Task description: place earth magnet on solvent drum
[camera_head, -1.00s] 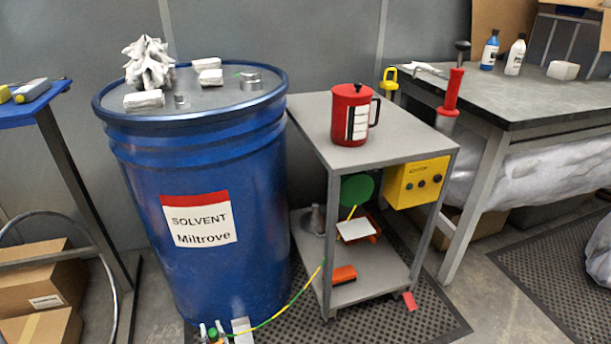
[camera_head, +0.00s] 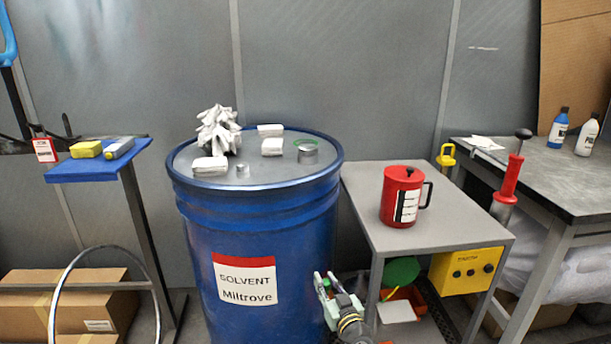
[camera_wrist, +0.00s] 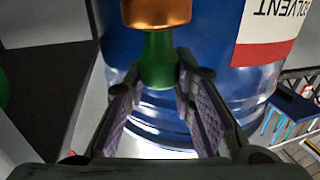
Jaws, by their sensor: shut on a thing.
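The blue solvent drum (camera_head: 260,212) stands left of centre in the head view, with a red and white label reading SOLVENT Miltrove. My gripper (camera_head: 325,283) is low in front of the drum's right side, below its rim. In the wrist view my gripper (camera_wrist: 168,95) is shut on the earth magnet (camera_wrist: 158,62), which has a green neck and a copper-coloured end. The drum's blue wall (camera_wrist: 212,40) lies behind it; I cannot tell whether they touch.
On the drum lid are a crumpled white pile (camera_head: 218,130), several white blocks, a small metal cylinder and a green-rimmed metal piece (camera_head: 307,151). The lid's front middle is partly bare. A grey trolley (camera_head: 440,225) with a red jug (camera_head: 402,198) stands close on the right.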

